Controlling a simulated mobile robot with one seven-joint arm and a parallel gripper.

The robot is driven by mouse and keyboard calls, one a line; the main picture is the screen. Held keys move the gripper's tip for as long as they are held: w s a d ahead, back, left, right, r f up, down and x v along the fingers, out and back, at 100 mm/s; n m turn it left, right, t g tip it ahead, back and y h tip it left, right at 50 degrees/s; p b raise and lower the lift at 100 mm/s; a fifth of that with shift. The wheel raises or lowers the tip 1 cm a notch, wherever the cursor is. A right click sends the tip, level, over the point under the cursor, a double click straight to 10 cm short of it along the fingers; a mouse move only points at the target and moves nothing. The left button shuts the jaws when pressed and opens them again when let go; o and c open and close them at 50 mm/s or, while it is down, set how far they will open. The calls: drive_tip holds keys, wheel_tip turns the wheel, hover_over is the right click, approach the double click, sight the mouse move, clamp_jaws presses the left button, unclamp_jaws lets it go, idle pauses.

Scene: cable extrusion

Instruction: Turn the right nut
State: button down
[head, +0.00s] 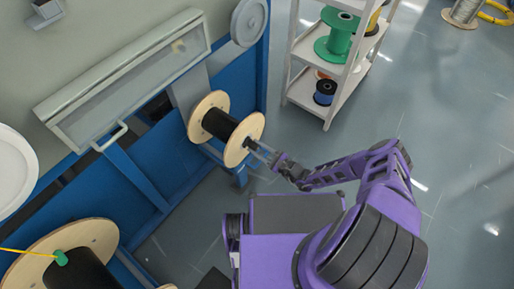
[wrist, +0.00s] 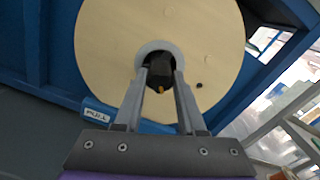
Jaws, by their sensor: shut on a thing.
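The spool (head: 222,124) has pale wooden flanges and a black wound core, and is mounted on the blue machine frame in the head view. Its outer flange (wrist: 205,45) fills the upper part of the wrist view. The right nut (wrist: 159,76) is a dark piece at the flange's centre, partly hidden by the fingers. My gripper (wrist: 160,78) has its two fingers on either side of the nut and is shut on it. In the head view my gripper (head: 257,149) reaches the spool's outer face from the right.
A larger spool (head: 80,240) with a yellow cable stands at the lower left. A white shelf (head: 300,85) with several reels stands behind my arm. A blue block marked PULL (wrist: 100,113) lies below the flange. Open floor is to the right.

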drive_tip(key=m, duration=0.4)
drive_tip(key=shift+w+m, duration=0.1)
drive_tip(key=shift+m, duration=0.3)
drive_tip(key=m, duration=0.3)
drive_tip(key=shift+r+m, duration=0.1)
drive_tip(key=shift+m, duration=0.2)
drive_tip(key=m, duration=0.8)
drive_tip(key=shift+a, duration=0.1)
drive_tip(key=m, duration=0.4)
drive_tip(key=shift+m, duration=0.3)
drive_tip(key=m, duration=0.3)
drive_tip(key=shift+m, duration=0.4)
drive_tip(key=m, duration=0.3)
drive_tip(key=shift+r+m, duration=0.1)
drive_tip(key=shift+m, duration=1.9)
